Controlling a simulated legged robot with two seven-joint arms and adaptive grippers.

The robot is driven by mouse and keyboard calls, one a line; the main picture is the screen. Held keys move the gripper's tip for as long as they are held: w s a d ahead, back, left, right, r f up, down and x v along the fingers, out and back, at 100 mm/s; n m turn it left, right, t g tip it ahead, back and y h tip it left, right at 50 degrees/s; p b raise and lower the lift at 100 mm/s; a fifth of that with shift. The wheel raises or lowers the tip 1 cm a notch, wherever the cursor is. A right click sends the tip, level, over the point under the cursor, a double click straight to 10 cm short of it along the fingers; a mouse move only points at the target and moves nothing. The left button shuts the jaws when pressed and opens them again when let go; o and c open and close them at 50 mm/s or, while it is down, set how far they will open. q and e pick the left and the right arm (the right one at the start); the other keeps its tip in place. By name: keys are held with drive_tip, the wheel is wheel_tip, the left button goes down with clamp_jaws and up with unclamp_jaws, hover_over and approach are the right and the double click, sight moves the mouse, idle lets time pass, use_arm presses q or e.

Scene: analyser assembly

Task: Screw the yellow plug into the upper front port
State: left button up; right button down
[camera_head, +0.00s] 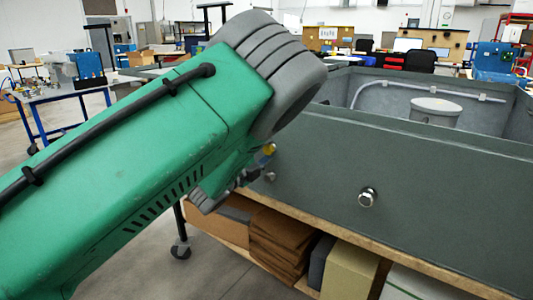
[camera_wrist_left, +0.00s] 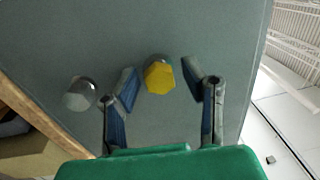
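The yellow plug (camera_wrist_left: 159,78) shows in the left wrist view as a yellow faceted head against the grey-green panel, with a grey round part behind it. It also shows small in the head view (camera_head: 267,151), partly hidden by my arm. How deep it sits in the upper front port cannot be told; the port is mostly hidden behind it. My left gripper (camera_wrist_left: 160,84) is open, with one blue-padded finger on each side of the plug and gaps visible in the picture. In the head view the gripper (camera_head: 253,170) is mostly hidden by my green wrist. My right gripper is not in view.
The analyser's panel (camera_head: 432,195) carries a metal fitting (camera_head: 368,197) at right; another fitting (camera_wrist_left: 79,94) shows left of the plug in the left wrist view. The open-topped housing holds a pale cylinder (camera_head: 435,112). Below is a wooden ledge (camera_head: 400,258) above boxes.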

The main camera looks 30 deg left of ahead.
use_arm(q)
drive_tip(key=n+p, duration=0.2)
drive_tip(key=n, duration=0.2)
drive_tip(key=n+p, duration=0.2)
drive_tip(key=n, duration=0.2)
drive_tip(key=n+y+p, duration=0.1)
drive_tip(key=n, duration=0.3)
drive_tip(key=shift+r+p, duration=0.25)
drive_tip(key=shift+p, duration=0.15)
drive_tip(key=shift+f+n+p, duration=0.1)
drive_tip(key=shift+n+p, duration=0.3)
drive_tip(key=shift+n, duration=0.8)
drive_tip(key=n+p, duration=0.1)
drive_tip(key=n, duration=0.3)
drive_tip(key=shift+f+n+g, duration=0.15)
drive_tip(key=shift+n+g, duration=0.25)
drive_tip(key=shift+d+n, duration=0.1)
drive_tip(key=shift+n, duration=1)
drive_tip(key=n, duration=0.3)
drive_tip(key=shift+d+f, duration=0.15)
drive_tip(key=shift+f, duration=0.05)
clamp_jaws()
drive_tip(key=shift+g+p, duration=0.3)
drive_tip(key=shift+p, duration=0.15)
